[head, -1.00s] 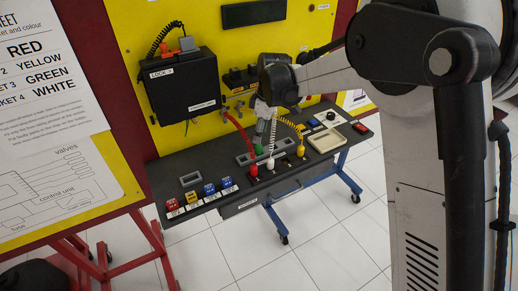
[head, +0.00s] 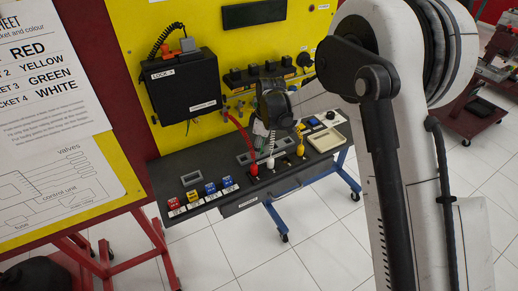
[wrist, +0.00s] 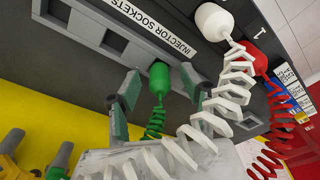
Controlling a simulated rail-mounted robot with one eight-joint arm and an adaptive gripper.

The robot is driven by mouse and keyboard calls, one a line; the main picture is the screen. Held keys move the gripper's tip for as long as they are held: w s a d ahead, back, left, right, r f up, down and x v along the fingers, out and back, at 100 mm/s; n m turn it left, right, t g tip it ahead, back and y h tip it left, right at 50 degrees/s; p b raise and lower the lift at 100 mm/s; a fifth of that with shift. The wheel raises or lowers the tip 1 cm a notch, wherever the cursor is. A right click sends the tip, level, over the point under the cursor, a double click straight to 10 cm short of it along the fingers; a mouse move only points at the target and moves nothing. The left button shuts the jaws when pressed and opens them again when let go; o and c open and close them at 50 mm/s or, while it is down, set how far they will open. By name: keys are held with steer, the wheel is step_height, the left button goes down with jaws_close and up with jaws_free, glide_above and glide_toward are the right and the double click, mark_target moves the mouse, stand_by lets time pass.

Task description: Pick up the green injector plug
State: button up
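The green injector plug (wrist: 159,78) shows in the wrist view with its coiled green cord below it in the picture, close to the panel labelled INJECTOR SOCKETS (wrist: 150,22). My gripper (wrist: 160,73) is open, with one finger on each side of the green plug. A gap shows between each finger and the plug, so I see no contact. In the head view my wrist and gripper cover the green plug's place.
The white plug (wrist: 214,20) and its coiled cord stand close right of my gripper, and the red plug (wrist: 250,58) lies beyond. In the head view the yellow plug (head: 300,150) is to the right. A black box (head: 184,85) hangs on the yellow board.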

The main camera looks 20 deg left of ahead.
steer(key=c, duration=0.9)
